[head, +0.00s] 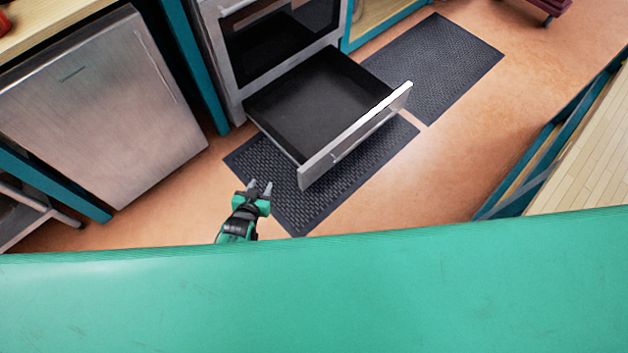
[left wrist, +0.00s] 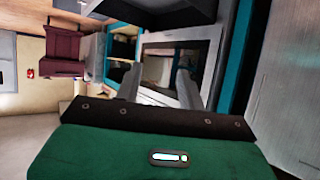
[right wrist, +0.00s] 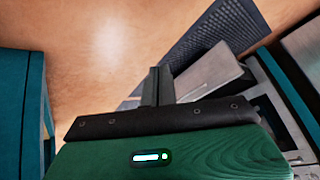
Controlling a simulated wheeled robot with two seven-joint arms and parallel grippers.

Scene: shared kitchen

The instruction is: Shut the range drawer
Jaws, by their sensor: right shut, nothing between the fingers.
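The range drawer (head: 318,97) is pulled far out below the oven in the head view. Its inside is black and looks empty, and its steel front (head: 357,137) faces the lower right. My left gripper (head: 260,185) is open and empty, to the left of the drawer front's near end and apart from it. Its two spread fingers also show in the left wrist view (left wrist: 159,74). My right gripper (right wrist: 155,72) is shut and empty in the right wrist view, with a pale panel, seemingly the drawer front (right wrist: 208,72), beyond it. The head view does not show the right gripper.
The range (head: 275,42) stands behind the drawer. Dark mats (head: 435,62) lie on the orange floor. A steel dishwasher-like front (head: 100,105) is at left. A teal-framed wooden counter (head: 590,150) is at right. Floor between drawer and counter is clear (head: 450,160).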

